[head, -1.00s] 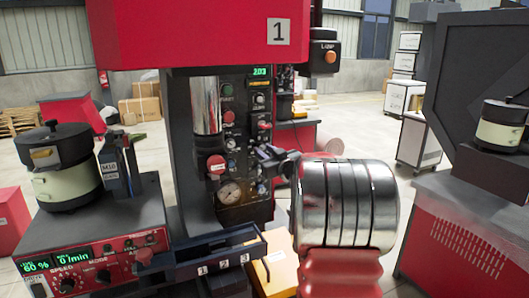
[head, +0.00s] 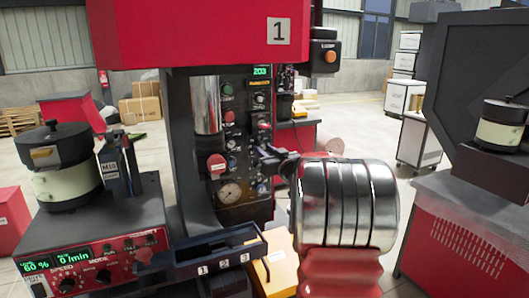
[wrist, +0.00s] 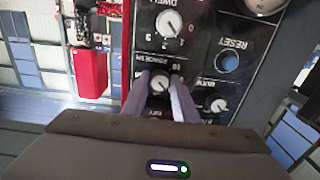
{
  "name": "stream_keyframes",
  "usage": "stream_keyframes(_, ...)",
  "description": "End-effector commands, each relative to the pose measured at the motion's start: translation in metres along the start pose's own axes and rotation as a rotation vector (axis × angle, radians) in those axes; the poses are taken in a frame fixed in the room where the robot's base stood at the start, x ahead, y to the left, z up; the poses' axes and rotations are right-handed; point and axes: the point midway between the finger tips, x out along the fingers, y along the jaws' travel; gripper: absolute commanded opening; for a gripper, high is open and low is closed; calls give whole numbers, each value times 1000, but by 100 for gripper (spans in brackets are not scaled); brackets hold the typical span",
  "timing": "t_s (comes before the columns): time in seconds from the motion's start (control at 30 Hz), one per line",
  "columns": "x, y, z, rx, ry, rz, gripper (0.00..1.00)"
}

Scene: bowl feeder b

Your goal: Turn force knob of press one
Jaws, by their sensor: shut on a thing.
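Press one, with a red head marked 1 (head: 278,32), stands in the middle of the head view. Its dark control panel (head: 243,140) carries a green display (head: 261,72) that seems to read 203. In the wrist view, the small force knob (wrist: 160,80), with a white pointer line, sits under a FORCE label and sits between the fingers of my gripper (wrist: 161,90). My gripper is shut on it, a finger on each side. In the head view, my gripper (head: 266,160) is at the panel's right edge, and the knob is hidden there.
A dwell dial (wrist: 170,23) is above the force knob, with a reset button (wrist: 228,63) and another knob (wrist: 218,105) to the right. A pressure gauge (head: 230,193) is lower on the panel. A tray (head: 215,262) marked 1, 2, 3 stands in front.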

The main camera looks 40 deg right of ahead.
Motion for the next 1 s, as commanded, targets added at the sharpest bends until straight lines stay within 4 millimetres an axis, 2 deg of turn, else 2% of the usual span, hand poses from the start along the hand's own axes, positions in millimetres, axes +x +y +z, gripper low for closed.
stream_keyframes(0.07,0,0,0,0,-1,-1,4)
stream_keyframes(0.1,0,0,0,-1,-1,-1,29)
stream_keyframes(0.33,0,0,0,-1,0,-1,45)
stream_keyframes(0.73,-6,0,0,-2,0,0,45)
stream_keyframes(1.0,-39,0,0,-2,0,0,45)
